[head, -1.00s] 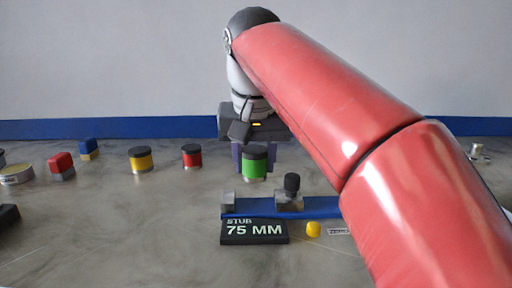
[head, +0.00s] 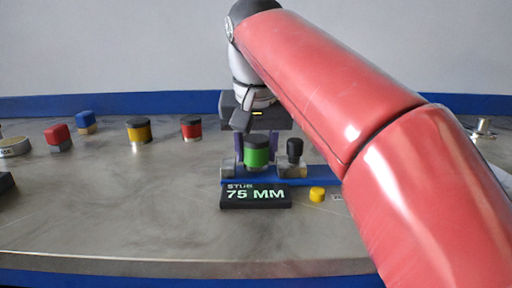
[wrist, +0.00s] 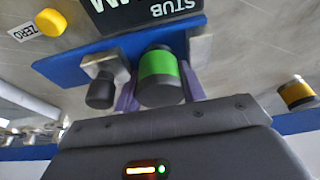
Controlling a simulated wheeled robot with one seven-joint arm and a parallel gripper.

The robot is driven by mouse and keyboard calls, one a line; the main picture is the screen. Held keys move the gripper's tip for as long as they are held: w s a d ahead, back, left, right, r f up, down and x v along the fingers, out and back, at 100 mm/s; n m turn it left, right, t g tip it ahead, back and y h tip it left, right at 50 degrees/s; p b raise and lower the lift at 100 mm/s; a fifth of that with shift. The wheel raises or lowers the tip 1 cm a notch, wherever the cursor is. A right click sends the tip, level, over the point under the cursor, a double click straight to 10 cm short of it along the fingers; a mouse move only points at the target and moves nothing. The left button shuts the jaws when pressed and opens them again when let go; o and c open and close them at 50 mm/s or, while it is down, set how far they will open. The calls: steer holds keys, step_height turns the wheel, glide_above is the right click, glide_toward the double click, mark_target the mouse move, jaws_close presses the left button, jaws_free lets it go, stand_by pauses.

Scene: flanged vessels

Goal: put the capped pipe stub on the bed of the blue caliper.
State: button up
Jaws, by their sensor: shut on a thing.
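The capped pipe stub (head: 257,152), a green-banded cylinder with a black cap, is upright between the purple fingers of my gripper (head: 256,156), which is shut on it. In the wrist view the stub (wrist: 158,68) lies between the fingers (wrist: 160,88). The blue caliper (head: 322,173) has a grey end jaw (head: 228,170) left of the stub and a grey sliding jaw (head: 292,168) with a black knob right of it. The stub is at the bed between these jaws. I cannot tell whether its base touches the bed.
A black display (head: 255,196) reading "STUB 75 MM" stands in front of the caliper, beside a yellow button (head: 317,194). The table's front left is clear.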

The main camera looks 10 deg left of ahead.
steer(key=shift+f+b, duration=0.4)
steer(key=shift+f, duration=0.2)
